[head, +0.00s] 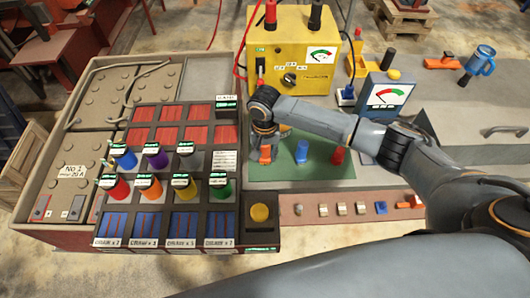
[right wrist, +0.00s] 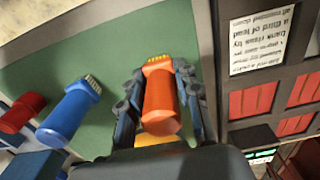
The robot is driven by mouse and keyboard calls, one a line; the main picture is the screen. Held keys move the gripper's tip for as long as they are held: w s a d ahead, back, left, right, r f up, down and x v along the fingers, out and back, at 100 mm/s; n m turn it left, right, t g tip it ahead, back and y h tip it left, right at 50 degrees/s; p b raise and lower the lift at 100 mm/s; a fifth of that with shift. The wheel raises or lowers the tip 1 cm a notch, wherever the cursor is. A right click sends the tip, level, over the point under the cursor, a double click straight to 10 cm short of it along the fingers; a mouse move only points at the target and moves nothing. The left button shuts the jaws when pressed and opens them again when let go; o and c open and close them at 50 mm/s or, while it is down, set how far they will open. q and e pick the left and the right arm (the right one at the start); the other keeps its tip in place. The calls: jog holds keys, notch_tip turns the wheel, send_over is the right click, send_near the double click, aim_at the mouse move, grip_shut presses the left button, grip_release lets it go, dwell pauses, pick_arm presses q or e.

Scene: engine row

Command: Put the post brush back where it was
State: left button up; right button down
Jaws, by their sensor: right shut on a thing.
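My right gripper (head: 266,138) is shut on an orange brush (head: 265,154) with short yellow bristles, at the left end of the green mat (head: 320,175). In the right wrist view the orange brush (right wrist: 161,105) sits between the two fingers, bristles pointing away from the palm. I cannot tell whether it touches the mat. A blue brush (head: 301,152) and a red-handled piece (head: 337,155) are on the mat to its right. The blue brush (right wrist: 70,112) also shows bristles in the right wrist view. My left gripper is not in view.
A dark rack (head: 180,110) left of the mat holds several coloured handles and red and blue compartments. A yellow meter box (head: 292,50) stands behind the mat. A smaller grey meter (head: 386,96) stands right. Small parts (head: 341,209) line the front strip.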

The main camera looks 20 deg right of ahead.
jog(key=c, duration=1)
grip_release()
jog(key=shift+f, duration=0.1)
jog(key=shift+o, duration=0.2)
notch_tip(320, 180, up, 12)
jog(key=shift+r+b, duration=0.15)
jog(key=shift+b, duration=0.6)
jog(key=shift+s, duration=0.1)
